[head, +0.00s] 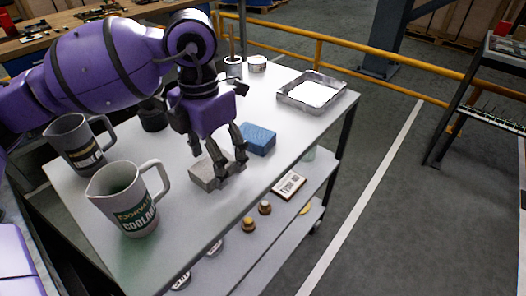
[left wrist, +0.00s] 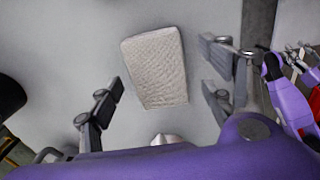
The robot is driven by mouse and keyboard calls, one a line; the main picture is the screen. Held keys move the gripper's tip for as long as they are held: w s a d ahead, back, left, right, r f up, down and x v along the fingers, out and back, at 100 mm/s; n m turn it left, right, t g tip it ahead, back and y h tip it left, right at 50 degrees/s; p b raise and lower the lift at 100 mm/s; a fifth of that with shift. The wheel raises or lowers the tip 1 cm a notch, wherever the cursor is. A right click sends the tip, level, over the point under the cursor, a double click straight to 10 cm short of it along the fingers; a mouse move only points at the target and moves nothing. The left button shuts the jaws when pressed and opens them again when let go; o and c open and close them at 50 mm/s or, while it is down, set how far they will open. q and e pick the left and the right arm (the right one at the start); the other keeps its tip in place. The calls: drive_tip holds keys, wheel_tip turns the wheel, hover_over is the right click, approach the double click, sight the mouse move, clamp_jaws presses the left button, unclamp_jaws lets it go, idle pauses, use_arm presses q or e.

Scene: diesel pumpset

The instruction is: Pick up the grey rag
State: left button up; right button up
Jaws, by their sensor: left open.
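The grey rag (head: 205,176) is a folded, textured pad lying flat on the light top of the cart (head: 190,240). My left gripper (head: 231,170) points down over it with its fingers spread, and partly covers its right side in the head view. In the left wrist view the rag (left wrist: 155,67) lies beyond and between the two open fingers (left wrist: 165,88), with nothing held. Whether a fingertip touches the rag or the cart top, I cannot tell. My right gripper does not show.
A blue folded cloth (head: 257,138) lies just behind the gripper. A coolant jug (head: 125,200) and a second grey jug (head: 75,145) stand at left. A metal tray (head: 283,97) and tins (head: 257,64) are farther back. The cart's front edge is close to the rag.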

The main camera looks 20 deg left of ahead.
use_arm(q)
drive_tip(key=shift+a+f, duration=0.1)
drive_tip(key=shift+f, duration=0.85)
drive_tip(key=c, duration=1.3)
drive_tip(key=shift+r, duration=0.15)
drive_tip(key=shift+r, duration=0.65)
drive_tip(key=s+r, duration=0.1)
drive_tip(key=r, duration=0.1)
drive_tip(key=s+r, duration=0.2)
drive_tip(key=r, duration=0.1)
drive_tip(key=s+d+r+p, duration=0.1)
drive_tip(key=r, duration=0.1)
drive_tip(key=shift+s+r, duration=0.2)
drive_tip(key=s+r, duration=0.1)
drive_tip(key=s, duration=0.2)
drive_tip(key=s+d+r, duration=0.1)
drive_tip(key=s, duration=0.2)
drive_tip(key=s+d+r, duration=0.1)
drive_tip(key=s+r, duration=0.1)
drive_tip(key=s, duration=0.1)
drive_tip(key=shift+d+r+p, duration=0.1)
drive_tip(key=shift+d+p, duration=0.15)
drive_tip(key=shift+p, duration=0.05)
